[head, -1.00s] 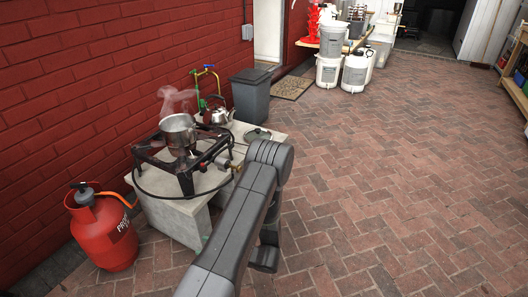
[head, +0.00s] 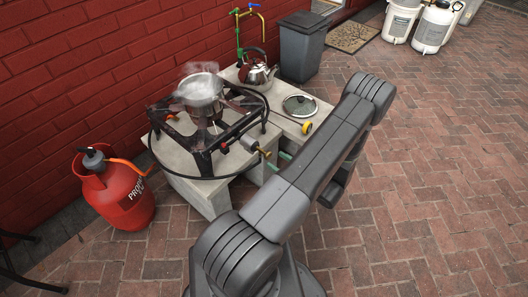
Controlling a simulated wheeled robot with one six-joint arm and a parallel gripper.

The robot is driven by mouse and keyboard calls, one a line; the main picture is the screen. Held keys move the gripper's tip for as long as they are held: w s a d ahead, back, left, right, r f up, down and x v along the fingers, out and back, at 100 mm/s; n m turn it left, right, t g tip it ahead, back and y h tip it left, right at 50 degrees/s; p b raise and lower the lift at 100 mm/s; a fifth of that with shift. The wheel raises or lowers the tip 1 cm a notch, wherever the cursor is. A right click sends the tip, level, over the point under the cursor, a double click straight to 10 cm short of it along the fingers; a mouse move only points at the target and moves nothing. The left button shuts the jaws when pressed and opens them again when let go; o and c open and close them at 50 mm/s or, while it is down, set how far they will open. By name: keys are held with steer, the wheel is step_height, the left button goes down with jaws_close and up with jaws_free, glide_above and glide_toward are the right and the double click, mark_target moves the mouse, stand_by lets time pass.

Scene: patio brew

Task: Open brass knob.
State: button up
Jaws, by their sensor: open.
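The brass knob (head: 263,153) sits at the front right of the black burner stand (head: 210,135), on the end of a short fitting. My arm hides the rest of the gripper and the wrist.
A steaming pot (head: 201,92) stands on the burner. A kettle (head: 256,72) and a glass lid (head: 299,105) lie behind, with a yellow round part (head: 307,128) nearby. A red propane bottle (head: 115,190) stands left. Brick paving at right is clear.

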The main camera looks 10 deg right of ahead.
mark_target(263, 151)
steer(key=x, duration=0.7)
steer(key=shift+w+a, duration=0.2)
steer(key=shift+a, duration=0.05)
steer(key=shift+c, duration=0.2)
steer(key=c, duration=0.9)
